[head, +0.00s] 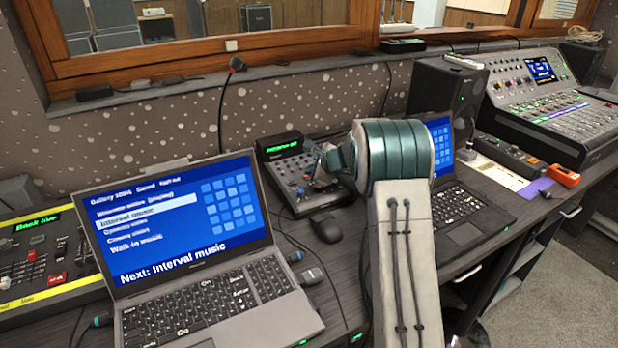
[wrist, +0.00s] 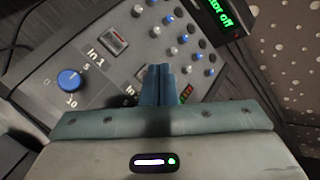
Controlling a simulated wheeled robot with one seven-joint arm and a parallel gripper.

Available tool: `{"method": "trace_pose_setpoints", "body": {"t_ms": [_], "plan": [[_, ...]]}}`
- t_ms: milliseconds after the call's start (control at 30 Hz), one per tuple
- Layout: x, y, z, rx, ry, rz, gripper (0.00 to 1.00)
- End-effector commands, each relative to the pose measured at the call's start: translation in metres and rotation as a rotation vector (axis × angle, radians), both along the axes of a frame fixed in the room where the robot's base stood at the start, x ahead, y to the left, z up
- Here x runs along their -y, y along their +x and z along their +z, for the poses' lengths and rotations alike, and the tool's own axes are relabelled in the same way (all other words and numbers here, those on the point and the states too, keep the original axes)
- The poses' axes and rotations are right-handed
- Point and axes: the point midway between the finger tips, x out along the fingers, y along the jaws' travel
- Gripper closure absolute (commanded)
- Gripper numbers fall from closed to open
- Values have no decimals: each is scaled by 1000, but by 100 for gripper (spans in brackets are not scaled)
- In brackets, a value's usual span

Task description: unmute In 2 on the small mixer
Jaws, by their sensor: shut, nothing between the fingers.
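The small mixer (head: 298,178) stands on the desk between the two laptops, with a green-lit display at its back. In the wrist view its grey panel (wrist: 60,45) fills the upper left. A switch (wrist: 114,40) sits beside the label "In 1". A second label starting "In" is partly covered by my fingers, so its number is hidden. My gripper (wrist: 163,70) is shut and empty, over the panel at that second label. Whether the fingertips touch the panel cannot be told.
A large blue knob (wrist: 69,79) and rows of small blue and white knobs are on the panel. The display (wrist: 226,16) ends in "off".

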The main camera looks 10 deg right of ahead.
Motion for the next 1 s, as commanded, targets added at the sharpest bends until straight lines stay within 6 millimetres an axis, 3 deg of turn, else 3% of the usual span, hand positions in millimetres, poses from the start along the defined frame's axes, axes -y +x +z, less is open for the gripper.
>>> {"method": "trace_pose_setpoints", "body": {"t_ms": [167, 1000], "plan": [[0, 0, -7, 0, -1, -1, 100], [0, -1, 3, 0, 0, 0, 100]]}}
